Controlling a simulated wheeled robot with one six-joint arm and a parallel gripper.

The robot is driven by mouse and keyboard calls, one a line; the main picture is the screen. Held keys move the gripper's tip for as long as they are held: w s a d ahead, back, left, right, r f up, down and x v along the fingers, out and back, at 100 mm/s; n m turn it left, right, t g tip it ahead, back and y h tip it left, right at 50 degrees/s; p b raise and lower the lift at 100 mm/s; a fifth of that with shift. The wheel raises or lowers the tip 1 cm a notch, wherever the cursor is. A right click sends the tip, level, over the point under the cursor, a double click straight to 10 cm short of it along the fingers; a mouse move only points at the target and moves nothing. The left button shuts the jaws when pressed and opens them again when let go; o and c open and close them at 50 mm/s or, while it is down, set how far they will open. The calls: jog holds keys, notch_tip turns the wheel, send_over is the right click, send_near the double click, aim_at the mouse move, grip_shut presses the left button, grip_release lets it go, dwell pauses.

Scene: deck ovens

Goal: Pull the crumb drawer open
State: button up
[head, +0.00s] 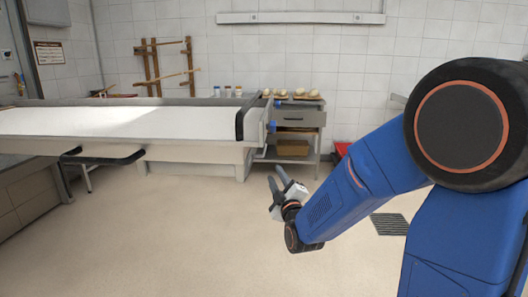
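My gripper (275,174) is held out over the floor in the middle of the head view, with its two grey fingers apart and nothing between them. A small side table stands behind it against the wall. Its grey drawer (298,117) has a dark handle and looks shut. I cannot tell whether this is the crumb drawer, and no other drawer shows clearly. My gripper is well apart from this drawer, nearer to me and lower in the picture.
A long white-topped loader (120,120) spans the left, with a black bar handle (105,158) jutting out in front. Bread loaves (300,94) lie on the side table. A red bin (341,150) stands beside it. A floor grate (389,224) lies right. The middle floor is clear.

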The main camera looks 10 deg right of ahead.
aim_at(264, 148)
jog(key=w+r, duration=0.1)
jog(key=w, duration=0.4)
jog(key=w+r, duration=0.1)
jog(key=w, duration=0.5)
jog(key=w+r, duration=0.1)
jog(key=w, duration=0.5)
jog(key=shift+a+r, duration=0.25)
jog(key=shift+r, duration=0.15)
grip_shut()
